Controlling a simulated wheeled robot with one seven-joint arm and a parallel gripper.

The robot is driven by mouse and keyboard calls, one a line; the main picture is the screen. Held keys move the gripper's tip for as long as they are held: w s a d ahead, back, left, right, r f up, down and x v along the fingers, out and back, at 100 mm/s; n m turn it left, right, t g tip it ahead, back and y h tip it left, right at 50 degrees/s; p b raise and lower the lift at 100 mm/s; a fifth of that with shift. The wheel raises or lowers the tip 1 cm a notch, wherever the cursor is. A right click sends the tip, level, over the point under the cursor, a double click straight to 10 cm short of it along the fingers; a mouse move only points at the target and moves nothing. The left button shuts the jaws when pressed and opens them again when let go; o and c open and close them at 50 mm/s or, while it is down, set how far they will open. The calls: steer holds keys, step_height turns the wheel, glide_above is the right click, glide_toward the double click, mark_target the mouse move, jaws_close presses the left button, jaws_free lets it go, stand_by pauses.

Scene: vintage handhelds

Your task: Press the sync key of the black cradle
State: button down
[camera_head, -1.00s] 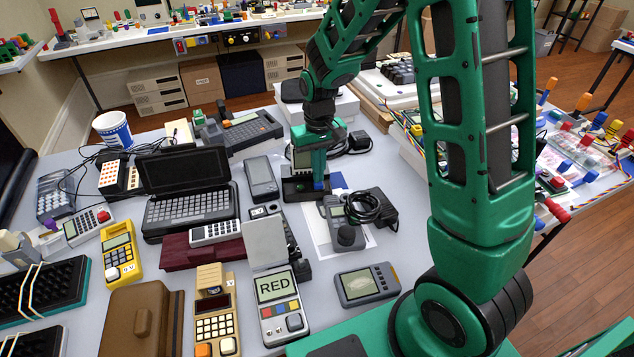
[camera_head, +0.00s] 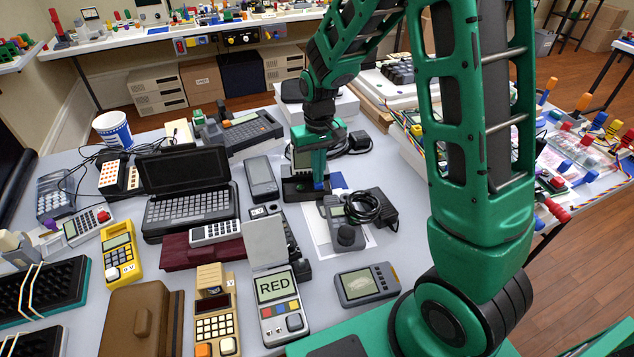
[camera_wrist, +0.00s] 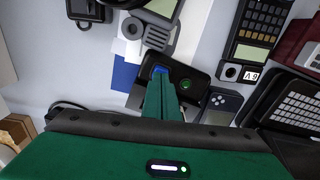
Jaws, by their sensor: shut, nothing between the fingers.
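The black cradle (camera_head: 293,190) stands on the table below my gripper. It also shows in the wrist view (camera_wrist: 204,76), with a round green spot on it. A small blue key (camera_wrist: 159,70) sits at the cradle's left end in the wrist view, right at the tips of my shut green fingers (camera_wrist: 160,82). In the head view my gripper (camera_head: 319,178) points down, with its fingertips at the blue patch on the cradle's right part. The fingers hold nothing. They partly hide the key, and I cannot tell whether it is pressed down.
A grey device with a coiled black cable (camera_head: 345,235) lies in front of the cradle. A grey handheld (camera_head: 262,178) lies to its left, and an open black clamshell (camera_head: 187,190) farther left. A white box (camera_head: 340,105) is behind. The table is crowded, with little free room.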

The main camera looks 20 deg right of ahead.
steer(key=shift+f, duration=0.5)
steer(key=shift+r, duration=3)
steer(key=s+d+r+m, duration=0.3)
steer(key=s+d+r, duration=0.5)
steer(key=s+d, duration=0.45)
steer(key=s+d+r+m, duration=0.1)
steer(key=s+d+m, duration=0.2)
steer(key=s, duration=1.4)
steer(key=shift+s+r, duration=0.2)
steer(key=shift+r, duration=0.15)
steer(key=shift+d, duration=0.1)
